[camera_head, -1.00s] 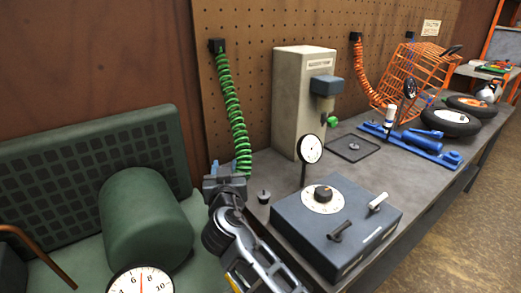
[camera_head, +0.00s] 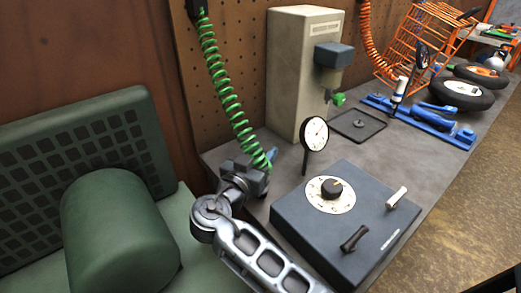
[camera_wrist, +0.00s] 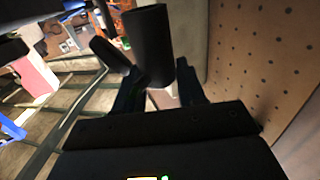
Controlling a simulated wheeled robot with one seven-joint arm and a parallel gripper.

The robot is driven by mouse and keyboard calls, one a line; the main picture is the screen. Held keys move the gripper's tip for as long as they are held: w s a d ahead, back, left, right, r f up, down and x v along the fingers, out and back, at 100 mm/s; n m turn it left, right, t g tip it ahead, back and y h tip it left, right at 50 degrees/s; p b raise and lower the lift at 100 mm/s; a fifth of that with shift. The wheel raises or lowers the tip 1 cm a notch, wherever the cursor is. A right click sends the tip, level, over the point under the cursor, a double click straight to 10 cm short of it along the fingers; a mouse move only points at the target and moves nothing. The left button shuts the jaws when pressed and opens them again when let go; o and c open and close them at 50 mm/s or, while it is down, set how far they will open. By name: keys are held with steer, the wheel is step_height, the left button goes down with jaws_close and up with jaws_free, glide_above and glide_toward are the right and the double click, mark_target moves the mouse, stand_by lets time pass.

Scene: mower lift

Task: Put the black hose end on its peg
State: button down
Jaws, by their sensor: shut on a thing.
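My gripper (camera_head: 258,174) is at the left end of the bench, at the lower end of the green coiled hose (camera_head: 222,88). In the wrist view my gripper (camera_wrist: 160,88) is shut on what looks like the black hose end (camera_wrist: 148,45), a dark cylinder rising from between the fingers. In the head view my gripper hides the hose end. A small blue part (camera_head: 272,154) shows just behind the gripper. The peg cannot be made out now; the gripper may cover it. I cannot tell whether the hose end touches anything.
A dial gauge (camera_head: 314,133) on a thin stem stands close right of my gripper. The grey control box (camera_head: 375,220) with knob and handles is in front of it. A beige cabinet (camera_head: 290,80) stands behind. A green seat (camera_head: 120,240) is at left.

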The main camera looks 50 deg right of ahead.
steer(key=shift+f+b, duration=0.85)
steer(key=shift+f, duration=1.15)
steer(key=shift+a+b, duration=0.2)
steer(key=shift+b, duration=0.6)
